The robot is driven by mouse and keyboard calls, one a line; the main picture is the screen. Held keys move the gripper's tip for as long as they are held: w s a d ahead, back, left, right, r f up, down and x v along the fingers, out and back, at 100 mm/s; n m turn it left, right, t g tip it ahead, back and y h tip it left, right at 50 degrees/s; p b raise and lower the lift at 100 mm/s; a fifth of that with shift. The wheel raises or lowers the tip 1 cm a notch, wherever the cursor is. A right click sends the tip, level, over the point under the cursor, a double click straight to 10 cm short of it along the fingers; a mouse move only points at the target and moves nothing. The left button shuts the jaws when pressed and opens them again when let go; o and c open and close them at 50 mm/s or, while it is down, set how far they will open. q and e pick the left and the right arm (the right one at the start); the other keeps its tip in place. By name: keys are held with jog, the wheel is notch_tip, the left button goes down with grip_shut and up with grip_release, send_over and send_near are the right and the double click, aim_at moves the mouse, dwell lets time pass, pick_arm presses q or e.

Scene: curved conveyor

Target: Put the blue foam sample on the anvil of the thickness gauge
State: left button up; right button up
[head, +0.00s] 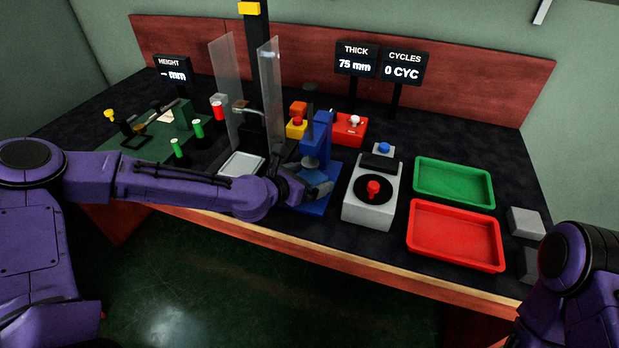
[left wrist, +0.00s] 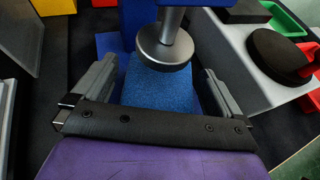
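The thickness gauge (head: 320,132) is a blue frame with a grey round presser foot, standing mid-table; it also shows in the left wrist view (left wrist: 138,18). The blue foam sample (left wrist: 158,92) lies just below the presser foot (left wrist: 165,50), between my left fingers. In the head view I cannot pick the foam out from the blue gauge. My left gripper (head: 308,188) is at the gauge's front; in the left wrist view its fingers (left wrist: 160,88) stand apart, with narrow gaps beside the foam. The anvil is hidden. My right gripper is out of view.
A grey device with a black disc and red knob (head: 372,192) stands close right of the gauge. Green (head: 454,160) and red (head: 455,204) trays lie farther right. Clear upright panels (head: 270,85) stand left of the gauge. The THICK display (head: 356,58) reads 75 mm.

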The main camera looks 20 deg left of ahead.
pick_arm(q)
jog(key=shift+r, duration=0.1)
jog(key=shift+s+a+r, duration=0.1)
jog(key=shift+s+r, duration=0.1)
jog(key=shift+r, duration=0.05)
jog(key=p+v, duration=0.4)
jog(key=v, duration=0.7)
jog(key=shift+s, duration=0.35)
